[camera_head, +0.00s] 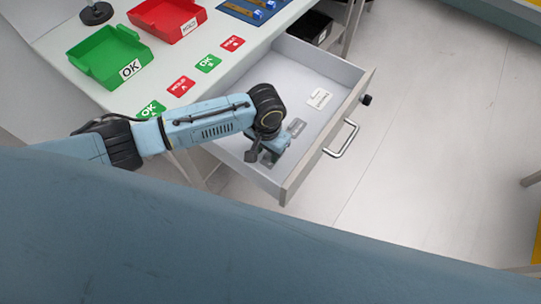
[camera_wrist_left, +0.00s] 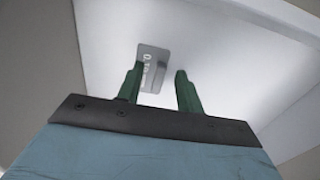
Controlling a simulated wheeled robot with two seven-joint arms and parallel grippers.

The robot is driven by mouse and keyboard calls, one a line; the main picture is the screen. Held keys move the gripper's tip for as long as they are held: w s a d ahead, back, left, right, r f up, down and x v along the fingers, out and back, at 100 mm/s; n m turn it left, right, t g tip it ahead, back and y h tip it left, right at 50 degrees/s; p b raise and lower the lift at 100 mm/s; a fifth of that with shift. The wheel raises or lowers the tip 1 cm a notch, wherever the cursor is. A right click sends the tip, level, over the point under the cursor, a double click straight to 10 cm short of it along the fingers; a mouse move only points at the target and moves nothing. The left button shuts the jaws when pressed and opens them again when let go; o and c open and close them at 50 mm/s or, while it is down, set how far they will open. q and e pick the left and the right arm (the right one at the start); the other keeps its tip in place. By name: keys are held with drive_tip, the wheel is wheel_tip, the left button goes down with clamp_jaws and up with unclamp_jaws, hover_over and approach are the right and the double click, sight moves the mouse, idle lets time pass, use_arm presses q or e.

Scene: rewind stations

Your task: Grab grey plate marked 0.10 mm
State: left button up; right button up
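The grey plate marked 0.10 (camera_wrist_left: 152,62) lies flat on the floor of the open drawer (camera_head: 345,112). In the head view a small grey plate (camera_head: 297,127) shows just beyond my left gripper (camera_head: 268,156). In the left wrist view my left gripper (camera_wrist_left: 159,84) is open, with its two dark green fingers apart. The plate shows between and beyond the fingertips, nearer the left finger, which covers part of its edge. I cannot tell whether that finger touches it. Nothing is held. My right gripper is not in view.
A white label or card (camera_head: 319,98) lies in the drawer. The drawer walls and its handle (camera_head: 341,139) stand around my left gripper. On the table are a green bin (camera_head: 98,62), a red bin (camera_head: 160,14) and several green and red cards.

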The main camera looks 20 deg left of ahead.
use_arm(q)
clamp_jaws()
idle(0.4)
